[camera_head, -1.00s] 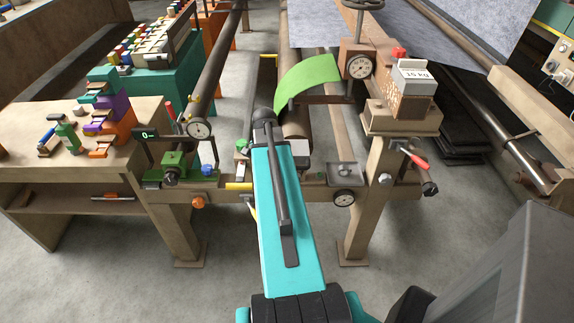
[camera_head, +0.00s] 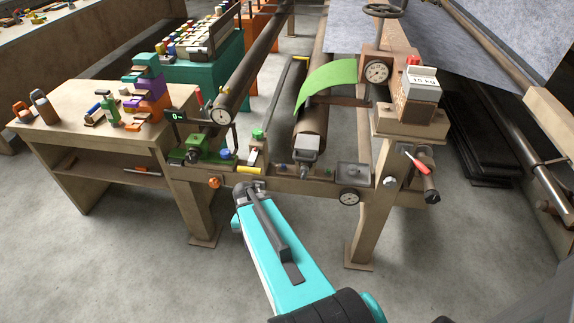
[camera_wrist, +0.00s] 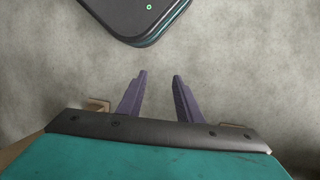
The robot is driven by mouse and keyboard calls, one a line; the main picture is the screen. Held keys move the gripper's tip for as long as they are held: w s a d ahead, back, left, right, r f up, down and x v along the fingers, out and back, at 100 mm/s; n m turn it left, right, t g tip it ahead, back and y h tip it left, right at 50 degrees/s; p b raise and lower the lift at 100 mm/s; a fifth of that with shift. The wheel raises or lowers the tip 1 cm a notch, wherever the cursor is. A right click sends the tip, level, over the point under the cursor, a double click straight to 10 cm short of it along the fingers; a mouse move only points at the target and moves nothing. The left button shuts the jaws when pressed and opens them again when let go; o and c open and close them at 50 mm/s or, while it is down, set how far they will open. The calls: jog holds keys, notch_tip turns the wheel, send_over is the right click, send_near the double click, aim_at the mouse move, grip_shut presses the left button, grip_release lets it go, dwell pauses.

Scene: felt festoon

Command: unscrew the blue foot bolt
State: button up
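A round blue knob (camera_head: 225,153) sits beside the green block (camera_head: 193,151) on the near left of the machine's crossbar (camera_head: 272,183). A smaller blue piece (camera_head: 283,168) shows further right on the crossbar. I cannot tell which of them, if either, is the blue foot bolt. In the wrist view my gripper (camera_wrist: 160,76) has its two dark purple fingers apart, with nothing between them, above bare grey floor. In the head view the teal arm ends in front of the crossbar, and the fingers do not show.
A red-handled tool (camera_head: 415,160) is at the right post. A wooden workbench (camera_head: 62,128) with several coloured pieces stands left. The floor (camera_head: 120,250) in front is clear.

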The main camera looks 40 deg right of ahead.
jog(key=s+a+f+n+g+h+b, duration=0.1)
jog(key=s+a+f+n+g+b, duration=0.1)
jog(key=s+a+f+n, duration=0.9)
jog(key=s+a+f+b, duration=0.1)
jog(key=s+a+f, duration=0.4)
jog(key=a, duration=0.1)
jog(key=shift+s+a+f, duration=0.15)
jog(key=shift+a+f, duration=0.15)
jog(key=shift+f, duration=0.1)
